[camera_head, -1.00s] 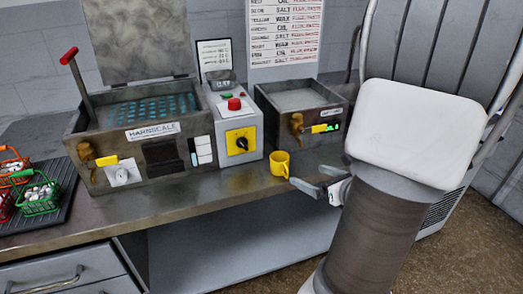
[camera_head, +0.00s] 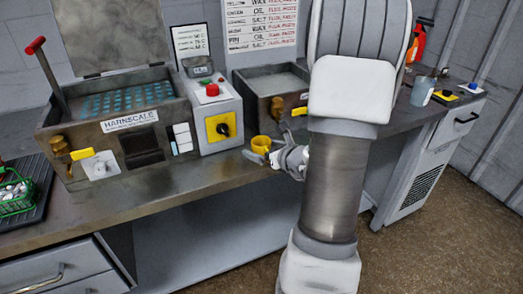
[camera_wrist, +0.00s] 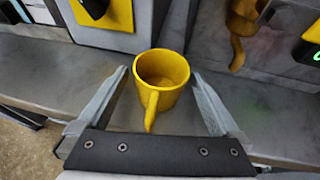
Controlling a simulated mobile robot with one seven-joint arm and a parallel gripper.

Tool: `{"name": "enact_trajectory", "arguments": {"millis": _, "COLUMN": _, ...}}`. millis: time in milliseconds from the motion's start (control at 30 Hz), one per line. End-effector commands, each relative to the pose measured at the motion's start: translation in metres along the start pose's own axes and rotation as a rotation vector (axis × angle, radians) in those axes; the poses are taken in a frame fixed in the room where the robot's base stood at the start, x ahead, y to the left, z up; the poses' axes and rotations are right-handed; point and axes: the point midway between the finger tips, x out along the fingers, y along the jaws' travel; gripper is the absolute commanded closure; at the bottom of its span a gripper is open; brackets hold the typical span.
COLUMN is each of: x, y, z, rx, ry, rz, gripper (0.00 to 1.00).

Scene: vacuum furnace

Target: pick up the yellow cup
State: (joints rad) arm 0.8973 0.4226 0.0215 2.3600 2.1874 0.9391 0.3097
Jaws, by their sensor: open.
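The yellow cup (camera_head: 261,144) stands upright on the metal bench, in front of the gap between the grey control box and the right-hand tank. In the wrist view the cup (camera_wrist: 160,78) sits between the fingertips of my gripper (camera_wrist: 161,85), its handle pointing back toward the palm. The gripper is open, with visible space between each finger and the cup. In the head view my gripper (camera_head: 265,147) is at the cup, and partly hides its lower part.
The control box (camera_head: 215,115) with a red button and the tank (camera_head: 262,95) with a brass tap stand close behind the cup. The Harnscale tank (camera_head: 125,120) is further left, with a green basket (camera_head: 17,195) beyond. The bench front (camera_head: 190,192) is clear left of my gripper.

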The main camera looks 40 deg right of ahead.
Motion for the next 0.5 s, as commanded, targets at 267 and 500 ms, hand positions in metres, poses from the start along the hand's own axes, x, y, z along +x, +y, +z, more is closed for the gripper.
{"name": "enact_trajectory", "arguments": {"millis": 267, "x": 0.0077, "y": 0.0001, "z": 0.0001, "rx": 0.000, "ry": 0.000, "rz": 0.000, "gripper": 0.00}}
{"name": "enact_trajectory", "arguments": {"millis": 500, "x": 0.0074, "y": 0.0001, "z": 0.0002, "rx": 0.000, "ry": 0.000, "rz": 0.000, "gripper": 0.34}}
